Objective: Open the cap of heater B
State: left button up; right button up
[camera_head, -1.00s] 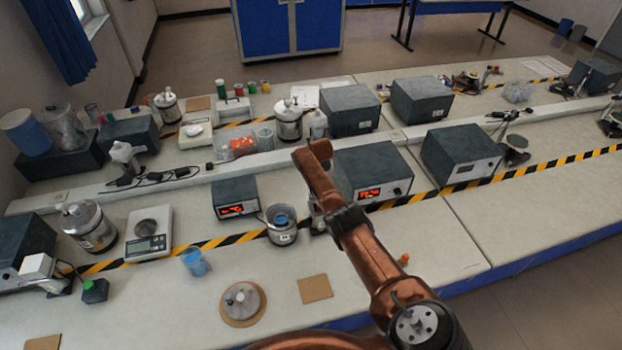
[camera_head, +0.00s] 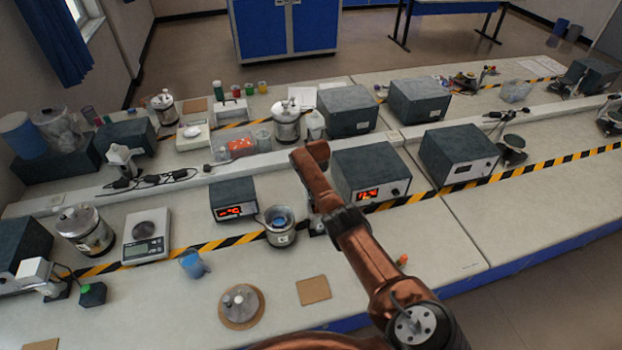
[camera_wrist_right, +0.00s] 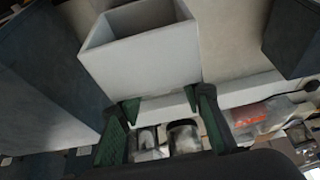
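I cannot read a label that marks heater B. A silver vessel (camera_head: 281,238) with a blue interior stands open on the front bench. A round lid-like piece with knobs (camera_head: 240,303) lies on a cork mat in front of it. Lidded silver vessels stand at the left (camera_head: 85,230) and at the back (camera_head: 287,122). My copper right arm reaches in from the lower right, and its gripper is mostly hidden behind it in the head view. In the right wrist view my right gripper (camera_wrist_right: 165,108) has its green-padded fingers apart, with nothing clearly held. My left gripper is out of view.
Dark boxes with red displays (camera_head: 234,198) (camera_head: 370,173) stand beside the open vessel. A scale (camera_head: 147,238) and a blue cup (camera_head: 194,263) are to the left. A white box (camera_wrist_right: 145,45) fills the upper right wrist view. The front right bench is fairly clear.

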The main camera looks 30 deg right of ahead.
dwell(0.4)
jog(key=shift+s+a+r, duration=0.15)
jog(key=shift+r, duration=0.35)
jog(key=v, duration=1)
jog(key=shift+s+r, duration=0.15)
jog(key=shift+r, duration=0.15)
